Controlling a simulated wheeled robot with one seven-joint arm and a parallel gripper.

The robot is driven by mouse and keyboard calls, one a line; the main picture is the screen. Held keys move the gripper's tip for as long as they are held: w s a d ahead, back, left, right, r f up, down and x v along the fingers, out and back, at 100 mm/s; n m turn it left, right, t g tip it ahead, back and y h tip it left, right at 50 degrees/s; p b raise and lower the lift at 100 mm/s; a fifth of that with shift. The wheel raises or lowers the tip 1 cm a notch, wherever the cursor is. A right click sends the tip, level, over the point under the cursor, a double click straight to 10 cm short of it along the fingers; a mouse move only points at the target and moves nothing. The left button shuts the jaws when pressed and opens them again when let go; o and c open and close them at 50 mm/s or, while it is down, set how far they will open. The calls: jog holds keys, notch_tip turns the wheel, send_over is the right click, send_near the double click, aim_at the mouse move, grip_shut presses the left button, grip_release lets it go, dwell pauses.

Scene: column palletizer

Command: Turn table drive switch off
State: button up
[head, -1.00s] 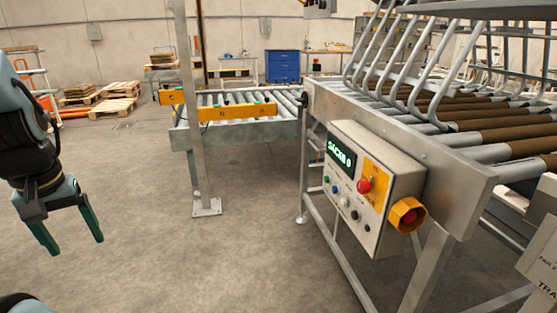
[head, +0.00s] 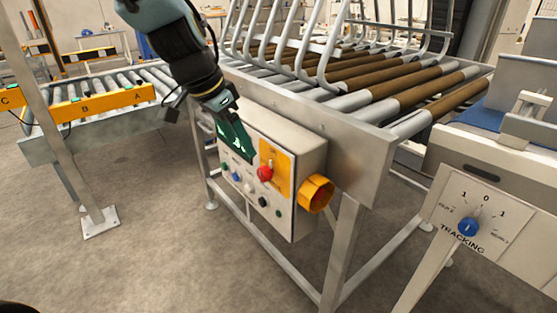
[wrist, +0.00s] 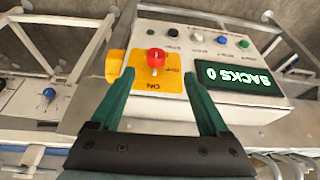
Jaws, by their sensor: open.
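The control box (head: 300,140) hangs on the side of the roller table's frame. A red knob (head: 265,173) sits on its yellow plate (head: 277,158), which is marked ON in the wrist view. The knob (wrist: 155,58) stands out from the plate there; I cannot tell its exact setting. My gripper (head: 238,145) is in front of the box, pointing down at its face, and hides the display in the head view. In the wrist view its two fingers (wrist: 157,78) are apart and empty, with the knob between and just beyond their tips.
Small buttons (head: 237,177) and a yellow-shrouded red button (head: 315,193) are close to the knob. The display (wrist: 240,78) reads SACKS 0. A tracking panel with a blue knob (head: 467,228) is at the right. A metal post (head: 70,150) stands at the left.

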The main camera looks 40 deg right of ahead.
aim_at(261, 169)
jog(key=x, duration=0.7)
jog(key=d+p+x, duration=0.1)
jog(key=x, duration=0.3)
jog(key=shift+s+r, duration=0.2)
jog(key=shift+s, duration=0.1)
grip_shut()
